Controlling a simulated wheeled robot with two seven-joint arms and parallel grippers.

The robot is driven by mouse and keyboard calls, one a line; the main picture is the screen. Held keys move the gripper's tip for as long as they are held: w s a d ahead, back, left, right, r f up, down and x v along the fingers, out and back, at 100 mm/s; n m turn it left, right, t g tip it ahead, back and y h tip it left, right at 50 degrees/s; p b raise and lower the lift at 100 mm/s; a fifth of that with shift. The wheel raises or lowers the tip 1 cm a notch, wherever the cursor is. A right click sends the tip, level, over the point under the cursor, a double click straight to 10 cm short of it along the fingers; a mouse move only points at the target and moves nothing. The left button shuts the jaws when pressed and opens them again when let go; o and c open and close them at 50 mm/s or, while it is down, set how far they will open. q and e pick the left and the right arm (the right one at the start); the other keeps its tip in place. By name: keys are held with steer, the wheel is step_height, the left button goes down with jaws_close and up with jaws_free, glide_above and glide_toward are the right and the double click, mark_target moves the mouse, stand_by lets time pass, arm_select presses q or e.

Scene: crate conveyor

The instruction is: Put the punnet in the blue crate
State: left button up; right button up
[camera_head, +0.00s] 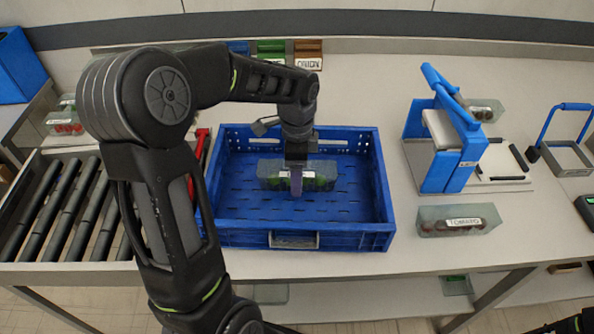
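The blue crate (233,231) stands on the table in front of me. A clear punnet (325,172) with green contents and a white label is inside it, near the middle; I cannot tell whether it rests on the crate floor. My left gripper (297,182) points down into the crate at the punnet's middle. One purple finger shows in front of the punnet; the other is hidden, so its grip is unclear. Another clear punnet (458,221), labelled TOMATO, lies on the table right of the crate. My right gripper is out of view; only a bit of that arm shows at the bottom right.
A roller conveyor (62,205) lies at the left, with punnets of red contents (64,124) behind it. A blue and white device (445,140) stands right of the crate, with a punnet (484,111) behind it. Small coloured boxes (308,54) stand behind the crate.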

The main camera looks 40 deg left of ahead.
arm_select(q)
step_height(320, 180, up, 12)
steer(key=shift+r+b, duration=0.2)
steer(key=shift+b, duration=0.1)
stand_by(0.5)
stand_by(0.5)
